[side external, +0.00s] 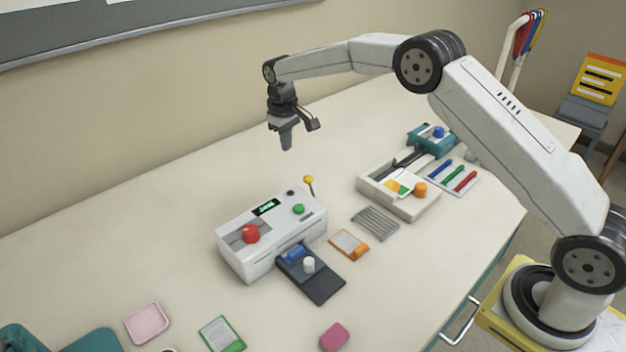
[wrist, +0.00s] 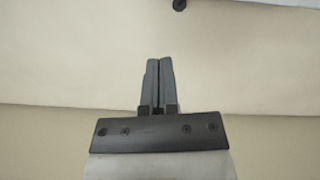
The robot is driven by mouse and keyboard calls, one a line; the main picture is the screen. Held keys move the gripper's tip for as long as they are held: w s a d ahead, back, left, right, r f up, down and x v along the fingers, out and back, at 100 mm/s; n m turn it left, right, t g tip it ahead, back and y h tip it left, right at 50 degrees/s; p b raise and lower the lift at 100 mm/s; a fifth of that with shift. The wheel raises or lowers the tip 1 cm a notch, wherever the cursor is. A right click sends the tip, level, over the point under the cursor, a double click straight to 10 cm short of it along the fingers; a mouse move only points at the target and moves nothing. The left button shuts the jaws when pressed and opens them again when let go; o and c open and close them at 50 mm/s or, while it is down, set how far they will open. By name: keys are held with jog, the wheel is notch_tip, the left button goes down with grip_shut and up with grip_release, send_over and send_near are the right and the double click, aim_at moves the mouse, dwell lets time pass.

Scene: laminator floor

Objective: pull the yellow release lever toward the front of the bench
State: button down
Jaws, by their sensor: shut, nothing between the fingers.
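The yellow release lever (side external: 309,180) has a round yellow knob on a thin dark stem. It stands at the back right end of the white laminator (side external: 244,260) in the side view. My gripper (side external: 287,148) hangs above the bench, pointing down, higher than the lever and apart from it. Its two fingers are closed together with nothing between them, as the wrist view also shows (wrist: 158,62). The lever is not visible in the wrist view.
The laminator has a red knob (side external: 251,233), a green button (side external: 299,209) and a dark front tray (side external: 318,284). A cream organiser (side external: 405,206) and a teal box (side external: 420,142) stand to the right. Bench space behind the laminator is clear.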

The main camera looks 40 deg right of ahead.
aim_at(311, 189)
jog(key=s+f, duration=0.3)
jog(key=f, duration=0.2)
jog(key=shift+s+d+f, duration=0.4)
dwell(0.3)
